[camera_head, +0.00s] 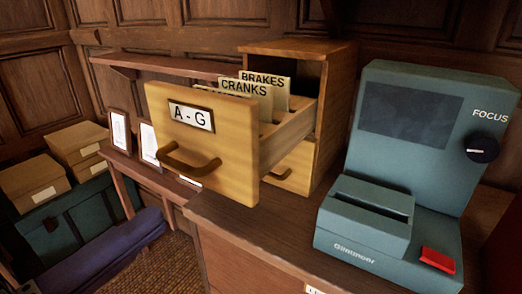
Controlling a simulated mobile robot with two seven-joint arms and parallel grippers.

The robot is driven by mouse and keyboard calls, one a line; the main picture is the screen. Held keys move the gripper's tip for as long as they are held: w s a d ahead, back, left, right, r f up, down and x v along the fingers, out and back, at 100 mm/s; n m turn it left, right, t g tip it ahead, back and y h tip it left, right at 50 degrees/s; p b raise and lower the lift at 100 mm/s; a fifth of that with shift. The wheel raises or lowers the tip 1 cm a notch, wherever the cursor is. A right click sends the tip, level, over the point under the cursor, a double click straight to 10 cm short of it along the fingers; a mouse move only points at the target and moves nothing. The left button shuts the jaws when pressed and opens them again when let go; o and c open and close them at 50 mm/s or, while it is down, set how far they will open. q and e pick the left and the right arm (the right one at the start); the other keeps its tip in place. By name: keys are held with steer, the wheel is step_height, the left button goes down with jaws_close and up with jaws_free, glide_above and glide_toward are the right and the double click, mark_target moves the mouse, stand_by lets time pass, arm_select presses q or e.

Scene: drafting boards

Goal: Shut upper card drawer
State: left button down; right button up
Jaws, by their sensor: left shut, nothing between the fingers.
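The upper card drawer (230,135) is pulled far out of the wooden card cabinet (336,100). Its yellowish front bears an A-G label (190,117) and a curved brown handle (188,163). Divider cards reading BRAKES and CRANKS (245,88) stand up inside it. A lower drawer (290,170) sits within the cabinet, partly hidden behind the upper one. My left gripper (150,226) shows as a dark bluish shape at the lower left, below and left of the drawer front. It is shut, empty and apart from the handle. My right gripper is out of view.
A blue-green machine (410,130) marked FOCUS, with a black knob and red button, stands right of the cabinet on the wooden top (250,225). A shelf with framed cards (120,130) is behind left. Cardboard boxes (35,180) sit at far left.

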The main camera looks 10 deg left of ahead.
mark_target(230, 164)
arm_select(q)
steer(key=p+x, duration=0.1)
steer(key=x, duration=0.9)
steer(key=shift+w+p, duration=0.1)
steer(key=shift+p, duration=0.25)
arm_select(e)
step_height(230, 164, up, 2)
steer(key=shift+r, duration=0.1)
arm_select(q)
steer(key=shift+w, duration=0.1)
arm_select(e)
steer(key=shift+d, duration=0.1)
